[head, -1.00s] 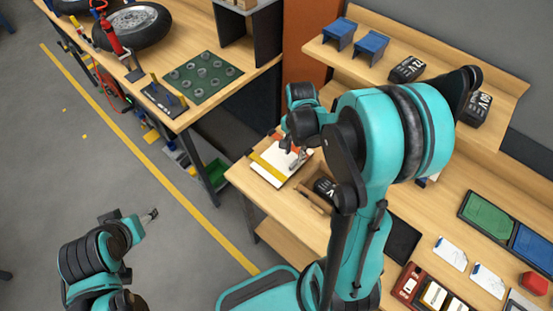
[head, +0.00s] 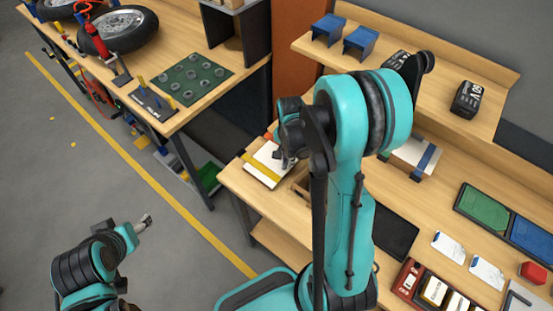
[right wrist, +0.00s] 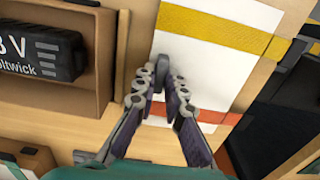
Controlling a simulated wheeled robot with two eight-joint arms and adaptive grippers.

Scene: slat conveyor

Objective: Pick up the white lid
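The white lid (head: 268,158) is a flat white panel with a yellow band, on the near left end of the workbench, partly hidden by my right arm. In the right wrist view the white lid (right wrist: 205,68) shows the yellow band and an orange strip. My right gripper (right wrist: 160,80) is over it, its fingertips close together around a small grey upright piece, perhaps a handle. I cannot tell whether they grip it. In the head view my right gripper (head: 289,161) is mostly hidden. My left gripper (head: 147,220) is over the floor, away from the bench; its finger gap is too small to judge.
In the right wrist view a black battery (right wrist: 38,45) sits in a wooden box (right wrist: 92,110) left of the fingers. A dark mat (head: 396,238), green and blue trays (head: 485,215) and cards lie further right on the bench. A shelf (head: 440,95) stands behind.

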